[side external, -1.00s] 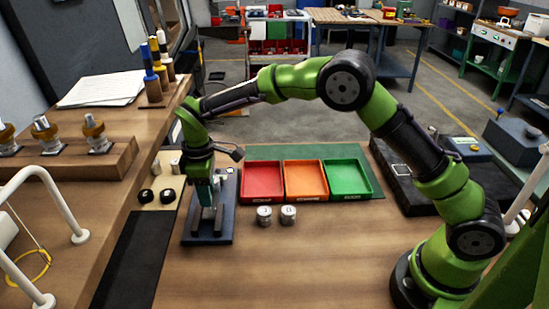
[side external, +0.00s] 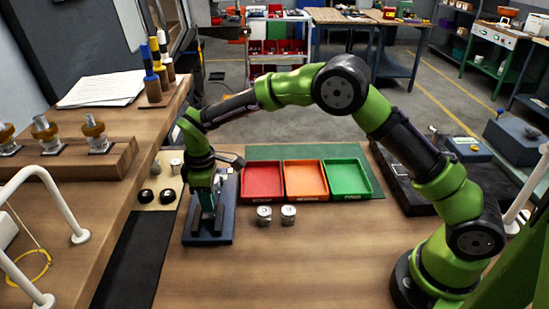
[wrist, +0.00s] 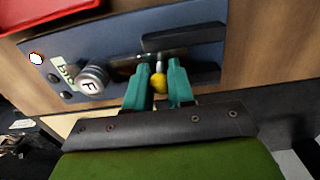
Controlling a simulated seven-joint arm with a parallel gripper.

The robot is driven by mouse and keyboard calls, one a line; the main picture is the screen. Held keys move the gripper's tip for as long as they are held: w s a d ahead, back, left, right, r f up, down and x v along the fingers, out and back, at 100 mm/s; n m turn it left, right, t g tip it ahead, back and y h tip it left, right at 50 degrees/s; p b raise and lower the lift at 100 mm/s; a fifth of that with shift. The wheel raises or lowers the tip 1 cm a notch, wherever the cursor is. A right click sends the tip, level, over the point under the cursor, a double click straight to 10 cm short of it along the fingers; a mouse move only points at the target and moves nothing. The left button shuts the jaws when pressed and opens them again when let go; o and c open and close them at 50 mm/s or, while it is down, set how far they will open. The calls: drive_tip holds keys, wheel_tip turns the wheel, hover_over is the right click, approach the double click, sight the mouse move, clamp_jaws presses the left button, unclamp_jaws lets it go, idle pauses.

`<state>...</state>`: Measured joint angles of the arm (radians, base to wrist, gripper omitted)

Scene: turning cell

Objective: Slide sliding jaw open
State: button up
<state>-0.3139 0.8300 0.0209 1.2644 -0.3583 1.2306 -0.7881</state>
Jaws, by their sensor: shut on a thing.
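The fixture is a dark blue plate (side external: 222,232) under my gripper (side external: 209,207) on the bench. In the wrist view, its blue plate (wrist: 48,62) carries two dark jaw blocks, an upper one (wrist: 185,38) and a lower one (wrist: 205,77), with a gap between them. A yellow knob (wrist: 158,83) on a short metal stem sits between the teal fingertips of my gripper (wrist: 158,88), which is shut on it. I cannot tell which block the knob's stem joins. A metal cylinder marked F (wrist: 92,82) stands on the plate left of the fingers.
Red (side external: 262,181), orange (side external: 306,180) and green (side external: 346,179) trays lie right of the fixture. The front of the bench is clear.

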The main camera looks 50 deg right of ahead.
sight(208, 218)
drive_tip(key=shift+s+a, duration=1.15)
drive_tip(key=o, duration=0.4)
drive_tip(key=shift+o, duration=0.3)
wheel_tip(208, 218, up, 9)
idle(0.8)
